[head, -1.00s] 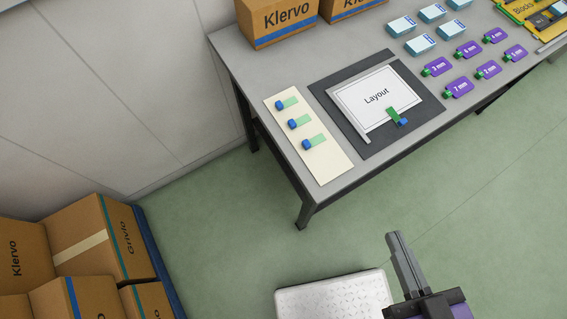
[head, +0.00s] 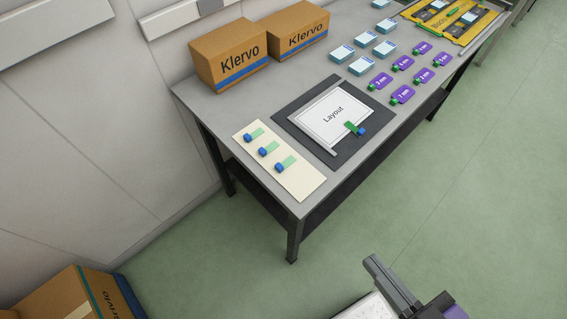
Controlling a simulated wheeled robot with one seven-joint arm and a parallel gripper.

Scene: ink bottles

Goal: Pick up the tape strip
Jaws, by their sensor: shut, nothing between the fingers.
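Several tape strips show on the table in the head view. Three pale green strips with blue end tabs lie in a column on a cream card: an upper one (head: 256,133), a middle one (head: 272,150) and a lower one (head: 288,162). A darker green strip (head: 352,127) with a blue end (head: 361,131) lies at the lower right corner of the white Layout sheet (head: 318,112). My gripper (head: 374,264) is at the bottom right, over the floor, well away from the table and all strips. It is shut and empty.
The cream card (head: 303,187) and dark mat (head: 350,158) lie near the front edge of the grey table (head: 216,110). Green floor separates me from the table.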

